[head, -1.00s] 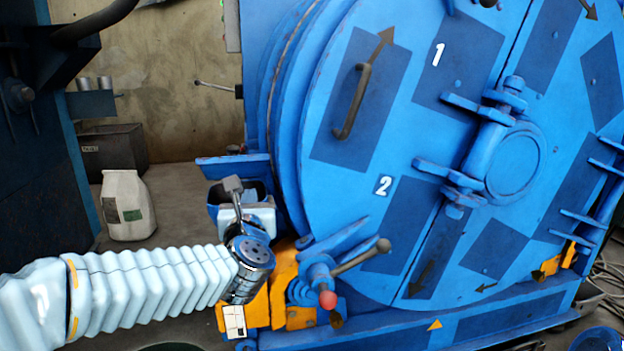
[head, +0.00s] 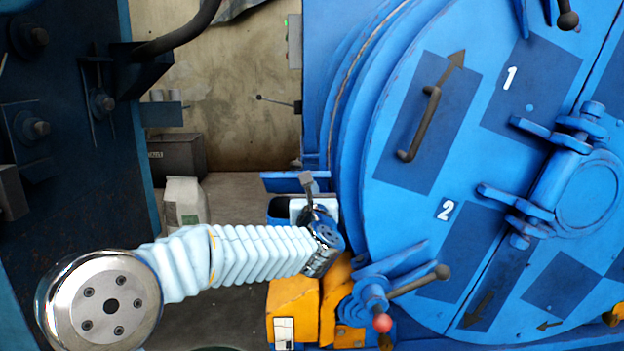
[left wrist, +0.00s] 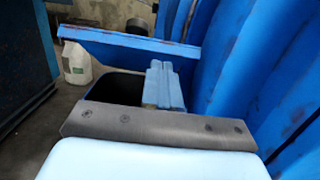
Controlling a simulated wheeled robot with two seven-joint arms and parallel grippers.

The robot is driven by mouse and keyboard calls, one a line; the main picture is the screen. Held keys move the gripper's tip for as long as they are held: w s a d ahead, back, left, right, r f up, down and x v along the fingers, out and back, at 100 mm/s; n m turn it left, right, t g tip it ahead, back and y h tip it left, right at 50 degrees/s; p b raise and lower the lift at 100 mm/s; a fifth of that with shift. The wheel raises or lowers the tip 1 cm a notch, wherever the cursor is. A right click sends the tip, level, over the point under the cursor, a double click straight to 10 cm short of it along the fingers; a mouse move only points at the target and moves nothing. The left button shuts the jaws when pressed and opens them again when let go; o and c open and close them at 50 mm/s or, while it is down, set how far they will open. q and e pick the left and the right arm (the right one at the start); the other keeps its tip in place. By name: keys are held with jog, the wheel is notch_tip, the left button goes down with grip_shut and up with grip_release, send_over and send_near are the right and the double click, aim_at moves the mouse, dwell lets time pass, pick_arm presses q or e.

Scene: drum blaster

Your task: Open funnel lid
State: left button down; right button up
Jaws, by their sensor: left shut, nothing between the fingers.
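The funnel lid (head: 283,183) is a flat blue plate beside the big blue drum. It stands raised above the funnel (head: 280,211), whose dark inside shows. In the left wrist view the lid (left wrist: 125,46) slants across the top and the funnel's dark opening (left wrist: 115,88) lies below it. My right gripper is out of view.
The blue drum door (head: 400,215) fills the right side, with a dark handle. A red-tipped lever (head: 382,322) and an orange block (head: 292,312) are below the gripper. A white canister (head: 185,203) and dark box (head: 177,157) stand on the floor behind. A dark blue machine is at left.

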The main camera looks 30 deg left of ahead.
pick_arm(q)
jog(key=shift+w+a+r, duration=0.35)
jog(key=shift+w+r, duration=0.2)
jog(key=shift+r, duration=0.2)
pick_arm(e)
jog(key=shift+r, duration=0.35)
